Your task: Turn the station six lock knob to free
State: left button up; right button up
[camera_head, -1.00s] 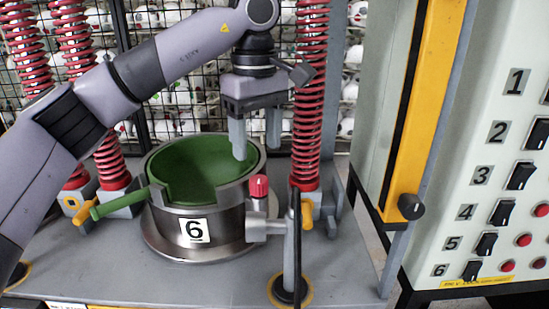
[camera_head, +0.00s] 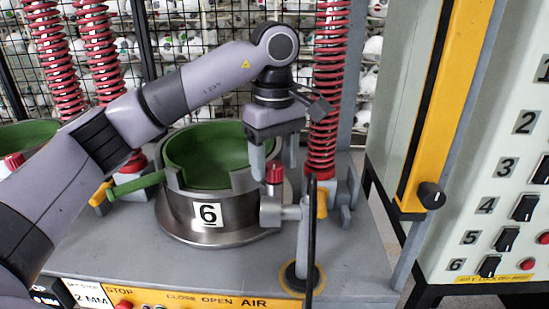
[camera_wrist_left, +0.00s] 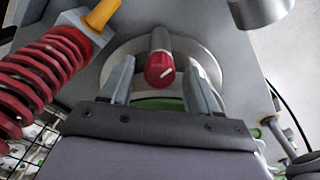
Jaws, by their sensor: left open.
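The station six lock knob (camera_head: 274,173) is red and sits on a grey fitting at the right front of the steel pot labelled 6 (camera_head: 180,212). My left gripper (camera_head: 276,168) is open and points down at the knob. In the wrist view the knob appears between its two fingers, with a gap on both sides. I cannot tell how far down the fingers reach along it. My right gripper is not in view.
A grey post with a thin black rod (camera_head: 312,230) stands right of the knob. A red spring (camera_head: 328,90) rises behind it. The green bowl (camera_head: 210,150) lies in the pot. A yellow post (camera_head: 440,110) and a numbered switch panel (camera_head: 510,190) stand at the right.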

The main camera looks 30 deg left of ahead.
pick_arm(q)
jog(key=shift+c, duration=0.2)
jog(key=c, duration=1)
jog(key=shift+n, duration=0.4)
jog(key=n, duration=0.5)
jog(key=shift+n+p, duration=0.3)
jog(key=shift+p, duration=0.1)
jog(key=n, duration=0.5)
jog(key=shift+n, duration=0.3)
